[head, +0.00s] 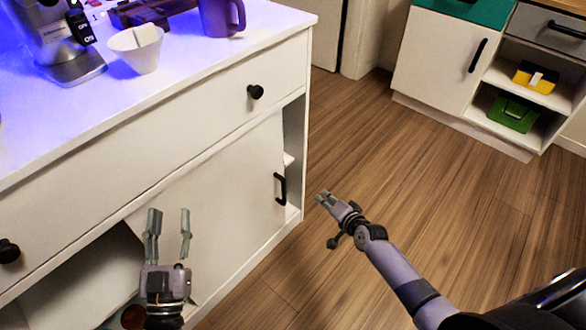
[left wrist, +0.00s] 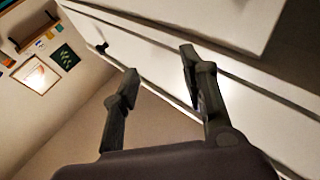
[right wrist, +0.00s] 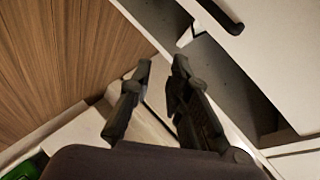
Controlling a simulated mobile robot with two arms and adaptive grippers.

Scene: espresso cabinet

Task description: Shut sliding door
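The white sliding door (head: 225,200) is on the lower front of the espresso cabinet. A narrow gap shows at its right end and a wide opening (head: 85,275) at its left. Its black handle (head: 281,188) is near its right edge. My left gripper (head: 169,222) is open and empty in front of the door's left part. My right gripper (head: 322,196) is to the right of the handle, apart from it, fingers partly open with nothing between them. The right wrist view shows a black handle (right wrist: 220,15) above the fingers and a dark open compartment beside them.
A drawer with black knobs (head: 256,92) runs above the door. On the cabinet top are a white cup (head: 137,50), a purple mug (head: 221,16) and an espresso machine. Wood floor (head: 400,170) is free to the right, with another cabinet (head: 440,50) behind.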

